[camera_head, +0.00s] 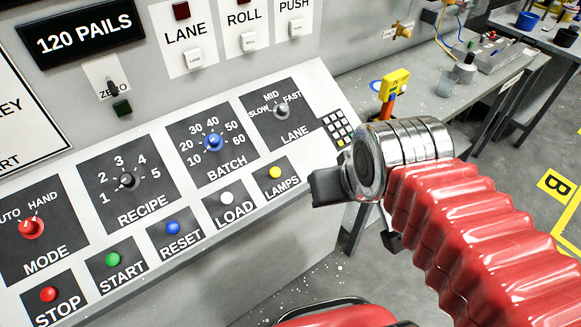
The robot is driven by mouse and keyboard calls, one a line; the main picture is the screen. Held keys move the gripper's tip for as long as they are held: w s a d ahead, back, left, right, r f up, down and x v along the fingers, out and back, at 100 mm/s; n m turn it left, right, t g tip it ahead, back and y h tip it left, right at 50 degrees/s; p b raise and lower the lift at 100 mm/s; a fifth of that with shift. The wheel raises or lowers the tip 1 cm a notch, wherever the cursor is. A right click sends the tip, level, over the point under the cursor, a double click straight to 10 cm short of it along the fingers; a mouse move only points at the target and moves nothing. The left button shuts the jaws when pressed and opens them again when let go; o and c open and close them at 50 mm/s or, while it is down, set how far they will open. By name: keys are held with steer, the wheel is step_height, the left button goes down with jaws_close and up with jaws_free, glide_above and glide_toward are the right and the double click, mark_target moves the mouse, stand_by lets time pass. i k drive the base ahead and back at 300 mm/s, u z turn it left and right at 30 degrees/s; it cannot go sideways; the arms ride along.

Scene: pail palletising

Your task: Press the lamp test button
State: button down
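The yellow button (275,172) sits on a black plate labelled LAMPS at the right end of the lower button row on the sloped console (312,211). My gripper (318,188) is just right of this plate in the picture, its dark fingers pointing left towards the panel. It does not cover the button, and a gap shows between them in the picture. The fingers overlap from this side, so I cannot tell whether they are open or shut. Nothing shows in them.
The white LOAD button (227,198) is left of the yellow one. Blue RESET (173,228), green START (113,259) and red STOP (48,294) follow leftwards. The LANE knob (281,110) and a keypad (338,129) are above. A grey bench (440,105) stands behind, right.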

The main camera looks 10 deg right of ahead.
mark_target(275, 172)
steer(key=z, duration=0.35)
steer(key=k, duration=1.25)
steer(key=u, duration=1.05)
steer(key=i, duration=1)
steer(key=u, duration=0.05)
